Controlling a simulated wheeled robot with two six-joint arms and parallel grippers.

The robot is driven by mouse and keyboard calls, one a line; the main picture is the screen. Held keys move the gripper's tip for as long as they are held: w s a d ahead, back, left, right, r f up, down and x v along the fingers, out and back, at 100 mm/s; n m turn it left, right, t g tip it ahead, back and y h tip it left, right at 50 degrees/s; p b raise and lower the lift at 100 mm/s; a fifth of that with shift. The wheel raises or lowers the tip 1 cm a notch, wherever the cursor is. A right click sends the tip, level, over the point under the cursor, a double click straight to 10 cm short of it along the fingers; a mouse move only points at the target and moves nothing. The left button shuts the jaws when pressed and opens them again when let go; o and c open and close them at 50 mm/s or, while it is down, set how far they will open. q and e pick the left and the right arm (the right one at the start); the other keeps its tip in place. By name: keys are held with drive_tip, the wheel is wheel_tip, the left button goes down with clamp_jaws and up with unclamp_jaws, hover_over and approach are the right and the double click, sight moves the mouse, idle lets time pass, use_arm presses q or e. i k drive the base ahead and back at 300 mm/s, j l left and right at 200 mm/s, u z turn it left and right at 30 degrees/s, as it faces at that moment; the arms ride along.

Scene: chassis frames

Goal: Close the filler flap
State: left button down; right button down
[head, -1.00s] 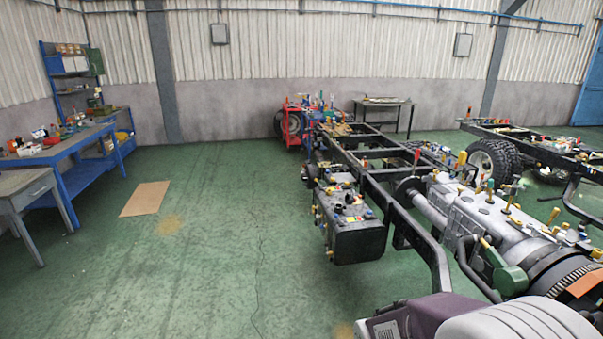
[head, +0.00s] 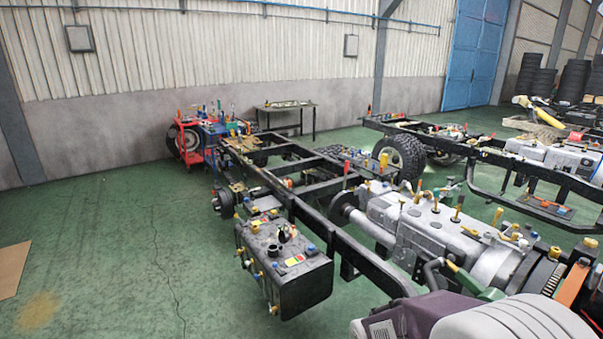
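A black box-shaped tank (head: 305,284) hangs on the near left side of the chassis frame (head: 340,236). Dark fittings (head: 273,251), coloured caps and small red and yellow labels sit on its top. Yellow fittings run down its left side. A filler flap cannot be told apart for sure at this size, nor whether one stands open. Neither of my grippers is in view.
A silver gearbox (head: 420,222) sits in the frame to the right. A red tool cart (head: 187,142) and a table (head: 287,108) stand at the back. A second chassis (head: 530,167) is at right. The green floor left of the tank is clear, apart from a cardboard sheet (head: 10,268).

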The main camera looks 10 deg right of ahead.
sight(428, 195)
drive_tip(key=i+z, duration=0.45)
drive_tip(key=i+j+z, duration=0.25)
drive_tip(key=z, duration=0.2)
drive_tip(key=i+j+z, duration=0.3)
drive_tip(key=z, duration=0.15)
drive_tip(key=i+j+z, duration=0.4)
drive_tip(key=k, duration=0.1)
